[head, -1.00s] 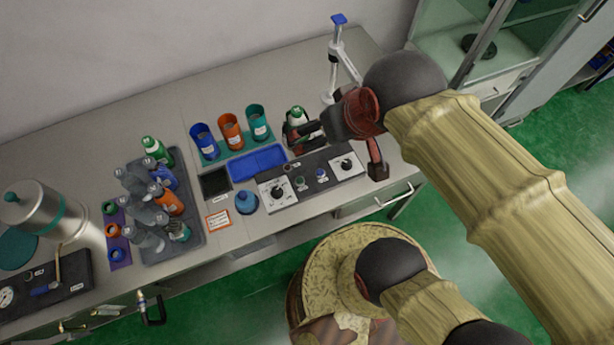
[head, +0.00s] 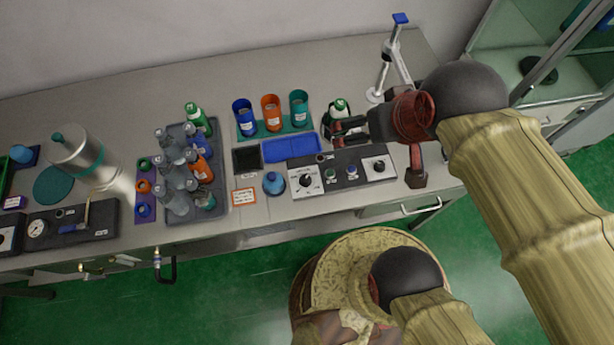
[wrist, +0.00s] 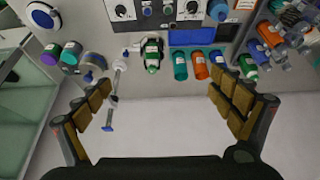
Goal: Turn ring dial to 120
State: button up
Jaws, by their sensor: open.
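A dark control panel (head: 341,172) on the bench carries two black knobs on white scale plates. The larger dial (head: 305,181) is at its left end, beside a blue round bottle. The smaller dial (head: 378,166) is at its right end. In the wrist view the larger dial (wrist: 192,8) is at the top edge, with the smaller dial (wrist: 121,12) left of it. The scale numbers are too small to read, and I cannot tell which is the ring dial. My gripper (head: 340,133) is above the bench behind the panel, open and empty, touching neither dial.
A green-capped bottle in a holder (wrist: 152,55) is below my gripper. A blue tray (head: 290,149) and coloured cups (head: 271,112) stand left of it. A white stand (head: 392,65) rises behind my arm. A crowded bottle tray (head: 214,212) is farther left.

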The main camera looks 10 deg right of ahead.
aim_at(306, 178)
dwell(0.3)
